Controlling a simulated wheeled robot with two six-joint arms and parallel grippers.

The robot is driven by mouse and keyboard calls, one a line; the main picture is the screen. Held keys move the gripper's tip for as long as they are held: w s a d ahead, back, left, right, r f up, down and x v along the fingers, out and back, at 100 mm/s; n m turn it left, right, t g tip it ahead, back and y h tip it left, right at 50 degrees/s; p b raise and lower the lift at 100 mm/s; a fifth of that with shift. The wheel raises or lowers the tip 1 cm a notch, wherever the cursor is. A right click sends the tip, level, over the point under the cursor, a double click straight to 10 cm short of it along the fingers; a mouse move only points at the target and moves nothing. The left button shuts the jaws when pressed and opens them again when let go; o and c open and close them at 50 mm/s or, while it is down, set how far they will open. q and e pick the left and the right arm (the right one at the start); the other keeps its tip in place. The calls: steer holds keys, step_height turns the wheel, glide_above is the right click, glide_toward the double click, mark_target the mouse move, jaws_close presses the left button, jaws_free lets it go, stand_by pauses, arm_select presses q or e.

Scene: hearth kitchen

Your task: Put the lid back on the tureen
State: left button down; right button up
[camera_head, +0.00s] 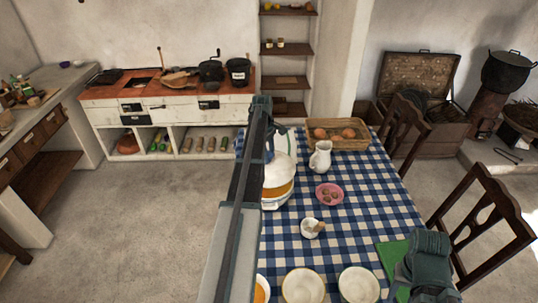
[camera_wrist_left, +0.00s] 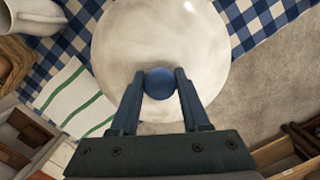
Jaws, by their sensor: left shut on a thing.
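The tureen (camera_head: 272,205) is a white round pot with orange contents near the table's left edge. Its lid (camera_head: 277,172), a white dome, is over the tureen's far part; a crescent of orange shows at the near side, so it is not seated all round. My left gripper (camera_head: 270,148) is above the lid, partly hidden by my arm. In the left wrist view, my left gripper (camera_wrist_left: 160,82) is shut on the lid's blue knob (camera_wrist_left: 159,86), with the white lid (camera_wrist_left: 150,40) beneath. My right gripper (camera_head: 425,270) is at the lower right; its fingers are not clear.
A green-striped cloth (camera_head: 287,140) lies beyond the tureen. A white jug (camera_head: 320,158), a bread basket (camera_head: 350,143), a pink bowl (camera_head: 320,197) and a small white mortar (camera_head: 306,232) stand to the right. White bowls (camera_head: 303,287) line the near side. Chairs (camera_head: 490,225) flank the right.

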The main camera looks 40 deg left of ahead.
mark_target(269, 164)
arm_select(q)
steer(key=shift+f+b, duration=2.45)
steer(key=shift+f, duration=0.25)
steer(key=shift+f+b, duration=0.45)
jaws_free()
stand_by(0.4)
steer(key=shift+r, duration=0.15)
steer(key=shift+r+p, duration=3.45)
steer(key=shift+p, duration=0.1)
steer(key=shift+s+f, duration=0.15)
